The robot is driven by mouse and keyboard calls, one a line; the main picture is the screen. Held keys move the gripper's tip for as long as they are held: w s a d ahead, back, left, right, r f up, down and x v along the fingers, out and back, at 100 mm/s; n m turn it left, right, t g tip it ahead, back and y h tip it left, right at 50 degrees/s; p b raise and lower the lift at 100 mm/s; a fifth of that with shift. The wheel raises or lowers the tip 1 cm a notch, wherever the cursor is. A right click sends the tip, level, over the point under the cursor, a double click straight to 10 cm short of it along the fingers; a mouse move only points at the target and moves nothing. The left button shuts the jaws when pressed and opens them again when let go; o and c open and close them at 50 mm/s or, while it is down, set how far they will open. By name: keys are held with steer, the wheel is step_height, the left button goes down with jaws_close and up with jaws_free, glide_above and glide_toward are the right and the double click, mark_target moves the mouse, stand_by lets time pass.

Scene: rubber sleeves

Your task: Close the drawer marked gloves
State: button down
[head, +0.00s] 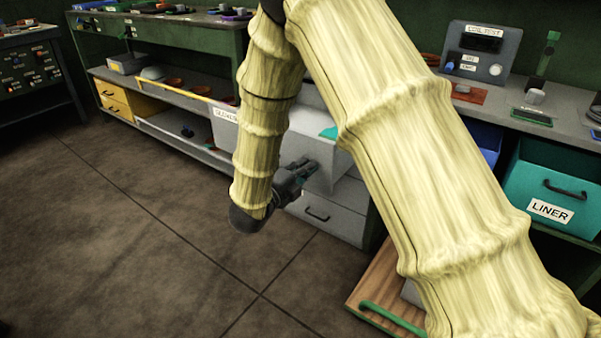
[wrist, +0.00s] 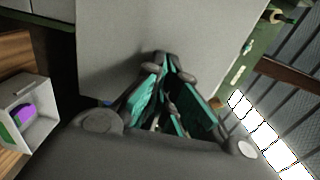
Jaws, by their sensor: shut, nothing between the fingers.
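A pale grey drawer unit (head: 341,222) stands below the bench in the head view, with a closed lower drawer and dark handle (head: 317,215). Above it a pale box-like drawer (head: 330,178) juts out; a teal item (head: 329,133) shows at its top. A white label (head: 226,115) left of my arm is partly hidden, and I cannot read it fully or tell whether it belongs to this drawer. My gripper (head: 308,166) is shut and empty, close against the pale drawer's face. In the wrist view my fingertips (wrist: 166,62) point at a plain grey panel (wrist: 190,30); contact is unclear.
In the wrist view a white box (wrist: 38,108) holds a purple item. A teal bin (head: 555,178) marked LINER is at right. The floor (head: 130,230) at left is clear.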

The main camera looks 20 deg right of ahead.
steer(key=shift+d, duration=0.1)
stand_by(0.3)
steer(key=x, duration=3.5)
steer(key=shift+w+b, duration=0.1)
steer(key=shift+b, duration=0.25)
steer(key=shift+w+d+r, duration=0.2)
steer(key=shift+r, duration=0.1)
